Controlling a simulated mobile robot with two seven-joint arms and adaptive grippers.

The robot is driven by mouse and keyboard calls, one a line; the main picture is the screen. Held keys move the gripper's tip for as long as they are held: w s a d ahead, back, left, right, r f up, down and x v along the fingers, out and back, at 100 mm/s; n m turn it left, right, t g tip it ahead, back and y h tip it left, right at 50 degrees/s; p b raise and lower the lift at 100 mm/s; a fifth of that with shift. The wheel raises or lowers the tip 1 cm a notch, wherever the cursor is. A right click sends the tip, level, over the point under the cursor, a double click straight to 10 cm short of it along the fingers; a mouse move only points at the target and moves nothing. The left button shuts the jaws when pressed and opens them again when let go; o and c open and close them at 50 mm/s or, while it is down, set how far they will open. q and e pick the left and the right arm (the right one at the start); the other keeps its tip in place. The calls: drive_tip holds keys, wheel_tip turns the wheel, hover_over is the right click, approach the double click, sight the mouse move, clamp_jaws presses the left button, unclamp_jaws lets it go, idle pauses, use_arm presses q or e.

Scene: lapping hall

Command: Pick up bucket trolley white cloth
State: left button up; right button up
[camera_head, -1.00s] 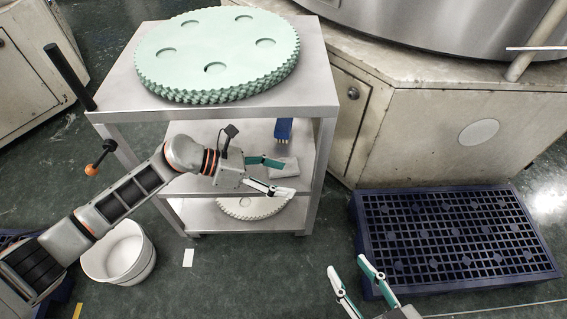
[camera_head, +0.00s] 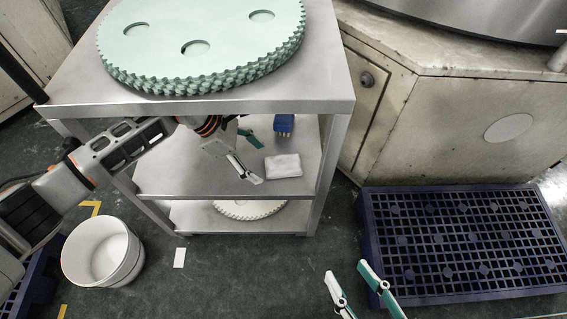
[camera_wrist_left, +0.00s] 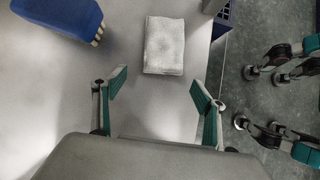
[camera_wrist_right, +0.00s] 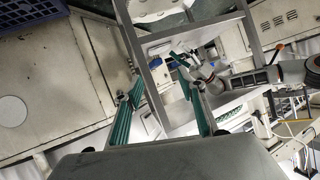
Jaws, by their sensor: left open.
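The white cloth (camera_head: 283,165) is a folded flat pad on the middle shelf of the metal trolley (camera_head: 229,178), near its right side. In the left wrist view the cloth (camera_wrist_left: 164,45) lies ahead of and between the fingers. My left gripper (camera_head: 252,155) is open and empty over that shelf, just left of the cloth and apart from it; it also shows in the left wrist view (camera_wrist_left: 160,88). My right gripper (camera_head: 350,280) is open and empty in front of the blue crate; it also shows in the right wrist view (camera_wrist_right: 165,85).
A blue brush (camera_head: 284,124) lies behind the cloth on the same shelf. Green toothed discs (camera_head: 200,50) lie on the trolley top, above my left arm. A white disc (camera_head: 250,210) lies on the bottom shelf. A white bucket (camera_head: 103,252) and blue crate (camera_head: 460,240) stand on the floor.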

sight(281, 163)
use_arm(q)
drive_tip(key=shift+d, duration=1)
drive_tip(key=d, duration=0.2)
drive_tip(key=d+f+b, duration=0.1)
drive_tip(key=d, duration=0.1)
drive_tip(key=shift+s+d, duration=0.1)
drive_tip(key=shift+d+f+b, duration=0.1)
drive_tip(key=shift+f+b, duration=0.1)
drive_tip(key=shift+b, duration=0.1)
drive_tip(key=shift+r, duration=0.15)
drive_tip(key=c, duration=1.1)
drive_tip(key=shift+c, duration=0.2)
use_arm(e)
drive_tip(key=shift+s+a+f+m, duration=0.15)
drive_tip(key=shift+s+a+m, duration=0.05)
drive_tip(key=shift+a+m, duration=0.25)
drive_tip(key=shift+s+a+f+m, duration=0.2)
drive_tip(key=shift+a+m, duration=0.15)
drive_tip(key=shift+a, duration=0.2)
